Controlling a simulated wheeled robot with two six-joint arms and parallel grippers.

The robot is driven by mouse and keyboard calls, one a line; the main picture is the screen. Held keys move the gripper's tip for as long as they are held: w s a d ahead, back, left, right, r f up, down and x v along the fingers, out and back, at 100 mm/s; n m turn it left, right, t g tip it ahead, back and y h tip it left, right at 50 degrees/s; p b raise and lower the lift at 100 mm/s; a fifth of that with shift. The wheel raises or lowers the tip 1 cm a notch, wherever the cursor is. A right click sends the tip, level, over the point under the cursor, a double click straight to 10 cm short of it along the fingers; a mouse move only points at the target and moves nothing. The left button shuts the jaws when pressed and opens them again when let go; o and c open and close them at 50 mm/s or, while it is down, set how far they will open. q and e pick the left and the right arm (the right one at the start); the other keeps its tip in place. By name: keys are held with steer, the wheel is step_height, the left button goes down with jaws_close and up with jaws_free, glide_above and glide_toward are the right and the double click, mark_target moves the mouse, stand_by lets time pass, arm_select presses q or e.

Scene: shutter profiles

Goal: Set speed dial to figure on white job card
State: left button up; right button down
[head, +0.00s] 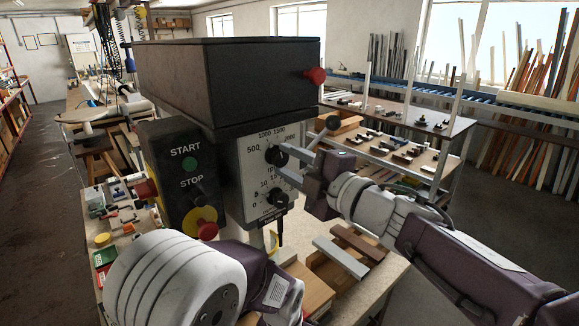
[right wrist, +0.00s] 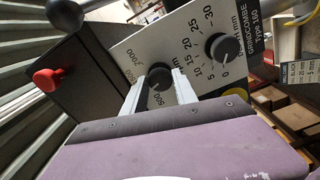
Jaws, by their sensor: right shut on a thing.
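The speed dial (head: 276,156) is a round black knob on the machine's white panel, beside figures such as 500, 1000 and 1500. My right gripper (head: 281,165) has its fingers shut on this knob. In the right wrist view the two pale fingers (right wrist: 159,90) lie on either side of the speed dial (right wrist: 159,75). I cannot read which figure its pointer marks. A lower black knob (head: 277,198) has its own scale; it also shows in the right wrist view (right wrist: 223,47). I cannot make out a white job card for certain. My left gripper is out of view.
A dark box with a START/STOP panel (head: 184,180) stands left of the dial panel. A red knob (head: 316,75) juts from the machine's upper housing. A small printed card (right wrist: 299,72) shows at the right wrist view's edge. Wooden blocks (head: 312,285) lie below.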

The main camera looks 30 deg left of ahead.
steer(key=shift+n, duration=0.5)
steer(key=c, duration=1)
jaws_free()
steer(key=b+v, duration=0.2)
steer(key=v, duration=0.7)
